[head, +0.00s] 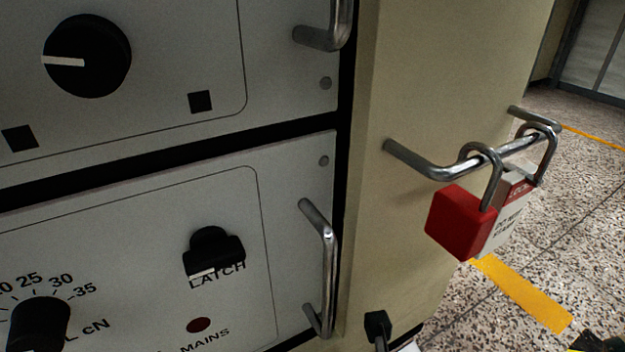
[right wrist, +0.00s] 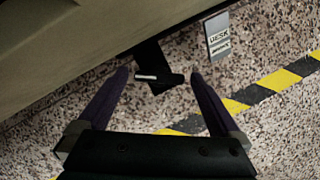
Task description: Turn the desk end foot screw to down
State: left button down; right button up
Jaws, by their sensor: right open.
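In the right wrist view a black foot screw (right wrist: 155,82) with a short white mark on it sits at the lower edge of the beige cabinet (right wrist: 60,50). A grey label plate (right wrist: 217,36) beside it seems to read "DESK" on its top line; the line below is hard to read. My right gripper (right wrist: 159,76) is open, its two dark purple fingers on either side of the foot screw. I cannot tell whether they touch it. My left gripper is in neither view.
In the head view the cabinet carries a black dial (head: 88,56), a LATCH knob (head: 213,252) and metal handles (head: 328,262). A red padlock (head: 462,222) and a tag (head: 508,215) hang from a side rail. Speckled floor with yellow-black tape (right wrist: 277,80) lies beside it.

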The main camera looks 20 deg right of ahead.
jog(key=shift+c, duration=1.4)
jog(key=c, duration=1)
jog(key=shift+o, duration=0.2)
